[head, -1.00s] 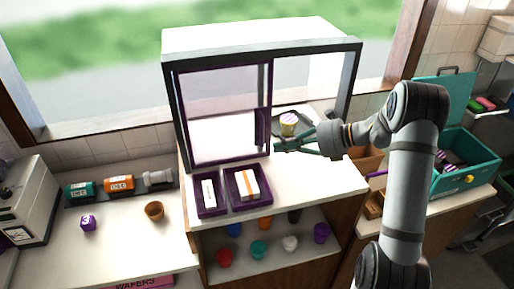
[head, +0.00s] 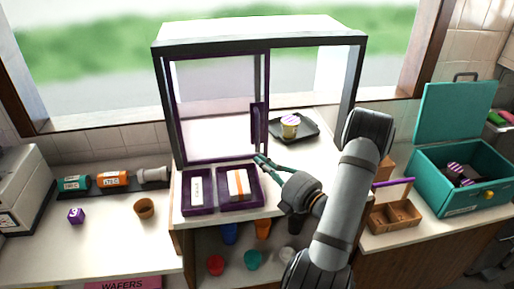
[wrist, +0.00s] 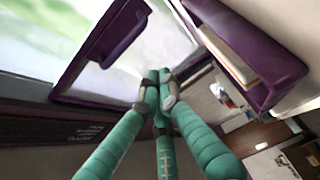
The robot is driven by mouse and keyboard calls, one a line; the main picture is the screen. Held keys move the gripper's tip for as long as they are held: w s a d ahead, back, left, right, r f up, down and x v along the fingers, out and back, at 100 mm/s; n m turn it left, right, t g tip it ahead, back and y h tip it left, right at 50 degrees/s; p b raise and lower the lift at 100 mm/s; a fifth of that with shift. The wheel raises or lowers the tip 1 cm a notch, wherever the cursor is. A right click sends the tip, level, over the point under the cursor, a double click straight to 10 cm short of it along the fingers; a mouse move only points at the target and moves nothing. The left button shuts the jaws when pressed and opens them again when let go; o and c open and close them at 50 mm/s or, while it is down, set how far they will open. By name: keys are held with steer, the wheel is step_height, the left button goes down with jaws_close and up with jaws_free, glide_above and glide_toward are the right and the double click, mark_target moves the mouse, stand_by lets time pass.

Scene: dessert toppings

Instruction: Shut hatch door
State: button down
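The hatch door (head: 220,110) is a clear panel in a dark purple frame, covering the left half of the hatch (head: 262,38). The right half is open. Its purple upright handle (head: 257,122) is at its right edge and also shows in the wrist view (wrist: 117,32). My gripper (head: 260,160) has teal fingers and is low, by the door's bottom right corner, below the handle. In the wrist view the fingertips (wrist: 158,88) are drawn together with nothing visible between them. I cannot tell whether they touch the door frame.
A dark tray (head: 308,137) with a striped cup (head: 290,126) sits behind the open half. Two purple trays (head: 222,203) stand on the counter in front of the door, close to my gripper. A teal box (head: 425,185) with its lid up is at the right.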

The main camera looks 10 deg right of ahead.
steer(key=x, duration=0.8)
steer(key=shift+w+a+r, duration=0.1)
steer(key=shift+a+r, duration=0.1)
steer(key=shift+a, duration=0.3)
steer(key=d+p, duration=0.1)
steer(key=d, duration=0.1)
steer(key=w+d, duration=0.1)
steer(key=shift+w+d+f+p, duration=0.2)
steer(key=shift+d+f+p, duration=0.05)
steer(key=shift+d+p, duration=0.15)
steer(key=shift+s+d, duration=0.1)
steer(key=shift+d, duration=0.1)
